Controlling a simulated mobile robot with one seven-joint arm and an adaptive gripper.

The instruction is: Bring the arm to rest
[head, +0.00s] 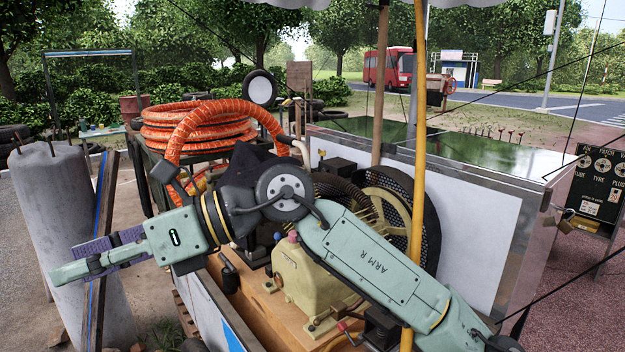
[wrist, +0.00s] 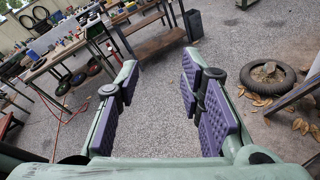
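My arm (head: 372,262) stretches across the front of the compressor cart, from the lower right to the left in the head view. My gripper (head: 72,262) points left, close to a grey concrete cylinder (head: 48,200), and overlaps it in the picture; I cannot tell whether they touch. In the wrist view my gripper (wrist: 160,78) is open, its purple-padded fingers well apart with only gravel ground showing between them. It holds nothing. The cart's compressor (head: 310,278) sits behind and below the arm, partly hidden by it.
A coiled orange hose (head: 200,128) lies behind the wrist. A white panel (head: 475,215) is on the right. The wrist view shows a cluttered workbench (wrist: 60,50) and a tyre (wrist: 268,76) beyond open gravel.

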